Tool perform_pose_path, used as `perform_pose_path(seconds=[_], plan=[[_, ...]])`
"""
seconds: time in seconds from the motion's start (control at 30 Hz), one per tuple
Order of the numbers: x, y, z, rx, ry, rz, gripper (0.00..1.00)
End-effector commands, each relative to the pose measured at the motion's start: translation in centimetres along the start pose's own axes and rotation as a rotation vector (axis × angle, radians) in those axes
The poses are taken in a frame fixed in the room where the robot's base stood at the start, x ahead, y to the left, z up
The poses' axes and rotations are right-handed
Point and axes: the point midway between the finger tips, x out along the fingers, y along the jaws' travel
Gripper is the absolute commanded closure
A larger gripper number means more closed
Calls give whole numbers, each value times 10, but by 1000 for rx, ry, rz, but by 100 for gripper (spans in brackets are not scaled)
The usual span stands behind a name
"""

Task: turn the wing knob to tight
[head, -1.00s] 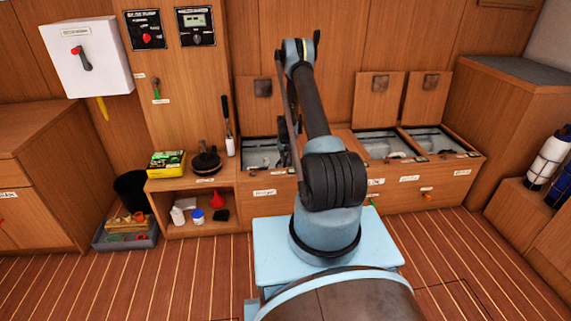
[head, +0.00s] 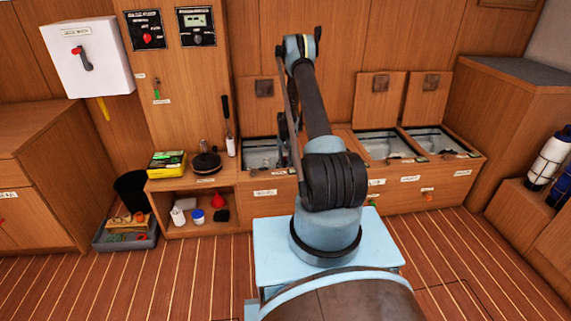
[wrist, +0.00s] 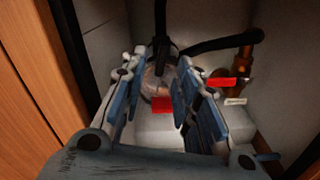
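My gripper (wrist: 160,92) is open in the wrist view, its two blue-padded fingers apart, pointing down into a white-walled compartment. Between and beyond the fingers is a clear, rounded strainer-like body (wrist: 153,82) with a black hose or stem (wrist: 160,32) above it. A red tag (wrist: 162,104) shows between the fingers. I cannot make out the wing knob for certain, nor whether a finger touches anything. In the head view the gripper (head: 288,140) is partly hidden by my arm, at the open left compartment (head: 260,153) of the low wooden bench.
In the wrist view, a brass valve (wrist: 244,62) with a red handle (wrist: 221,82) and a black hose (wrist: 222,42) are close on the right. The wooden compartment edge (wrist: 35,85) is on the left. Two other compartments stand open, their lids (head: 376,98) raised behind.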

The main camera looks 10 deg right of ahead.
Motion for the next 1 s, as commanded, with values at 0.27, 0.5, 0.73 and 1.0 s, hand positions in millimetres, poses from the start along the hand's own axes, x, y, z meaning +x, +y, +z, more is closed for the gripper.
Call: perform_pose_path(seconds=[0.27,0.5,0.73,1.0], plan=[[-48,0,0,0,0,0,72],[-83,0,0,0,0,0,72],[-99,0,0,0,0,0,72],[-101,0,0,0,0,0,72]])
